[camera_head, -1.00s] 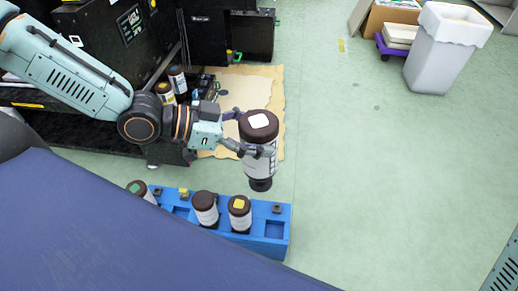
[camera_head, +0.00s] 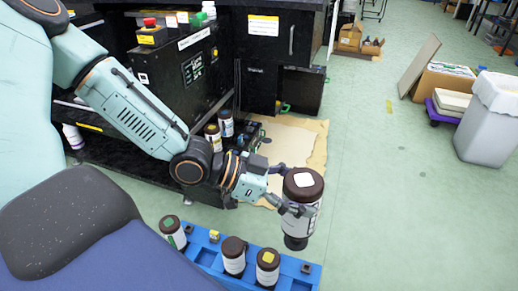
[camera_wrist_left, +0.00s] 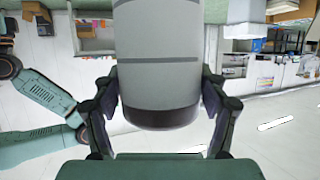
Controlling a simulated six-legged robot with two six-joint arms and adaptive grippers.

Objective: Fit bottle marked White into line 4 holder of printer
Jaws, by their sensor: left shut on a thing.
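My left gripper (camera_head: 284,192) is shut on a large bottle (camera_head: 299,213) with a brown base, a white square on it and a dark neck pointing down. The bottle hangs above the floor, just beyond the right end of the blue rack. In the left wrist view the bottle (camera_wrist_left: 158,60) fills the middle, between both fingers. The black printer (camera_head: 185,75) stands behind the arm. Two bottles, one with a yellow mark (camera_head: 213,137) and one with a blue mark (camera_head: 226,123), sit upside down at its holders. The line 4 holder cannot be told apart. My right gripper is not in view.
A blue rack (camera_head: 312,273) in front holds bottles with green (camera_head: 172,231), plain brown (camera_head: 234,254) and yellow (camera_head: 268,266) marks. Brown paper (camera_head: 312,140) covers floor by the printer. A white bin (camera_head: 490,125) and boxes stand right. The floor between is clear.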

